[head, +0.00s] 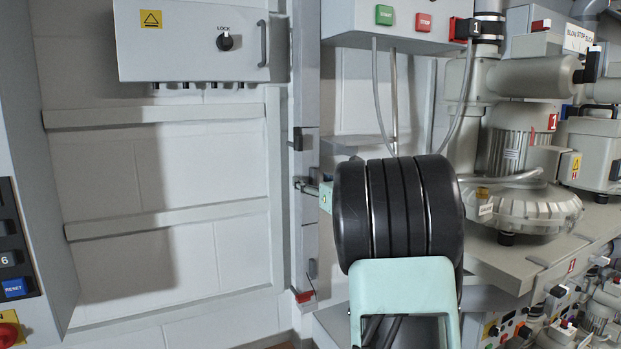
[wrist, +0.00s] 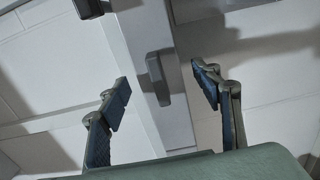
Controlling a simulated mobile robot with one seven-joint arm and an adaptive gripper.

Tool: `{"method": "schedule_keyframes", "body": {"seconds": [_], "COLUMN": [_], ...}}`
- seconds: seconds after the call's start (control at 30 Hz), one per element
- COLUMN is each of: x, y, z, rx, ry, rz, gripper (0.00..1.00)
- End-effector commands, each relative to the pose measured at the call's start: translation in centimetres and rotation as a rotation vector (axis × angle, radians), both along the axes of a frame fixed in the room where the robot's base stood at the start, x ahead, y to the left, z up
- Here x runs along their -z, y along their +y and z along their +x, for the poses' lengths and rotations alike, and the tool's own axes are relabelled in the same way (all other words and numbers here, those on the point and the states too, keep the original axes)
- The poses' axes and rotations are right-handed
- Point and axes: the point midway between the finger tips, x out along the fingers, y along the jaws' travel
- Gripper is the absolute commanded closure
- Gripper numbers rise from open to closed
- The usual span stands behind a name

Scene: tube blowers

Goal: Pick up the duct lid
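The duct lid appears to be a grey cover panel on the tall, narrow duct. It shows in the head view (head: 311,222) and runs diagonally through the wrist view (wrist: 181,125). A small dark grey handle (wrist: 158,80) stands out from it. My gripper (wrist: 163,92) is open, with one finger on each side of this handle and a visible gap on both sides. Nothing is held. In the head view my gripper (head: 304,186) is at the duct's front, mostly hidden behind my black wrist.
A second dark handle (head: 297,139) is higher on the duct. A red clip (head: 304,296) is near its bottom. A grey control box (head: 193,42) hangs upper left. Blower machines (head: 525,180) stand on a shelf at right. The pale wall panel left of the duct is clear.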

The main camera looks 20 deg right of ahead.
Motion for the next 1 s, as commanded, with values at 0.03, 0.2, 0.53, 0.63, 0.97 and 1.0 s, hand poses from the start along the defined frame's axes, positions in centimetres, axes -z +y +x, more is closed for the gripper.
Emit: {"method": "schedule_keyframes", "body": {"seconds": [0.03,0.2,0.53,0.63,0.97,1.0], "x": [0.0,0.0,-0.1,-0.1,-1.4,-1.8], "y": [0.0,0.0,0.0,0.0,-0.1,-0.1], "z": [0.0,0.0,0.0,0.0,-1.2,-1.6], "rx": [0.0,0.0,0.0,0.0,0.001,0.0], "ry": [0.0,0.0,-0.001,-0.001,-0.004,-0.006], "rz": [0.0,0.0,0.0,0.0,-0.001,-0.002], "gripper": [0.49,0.67,0.95,0.95,0.95,0.95]}}
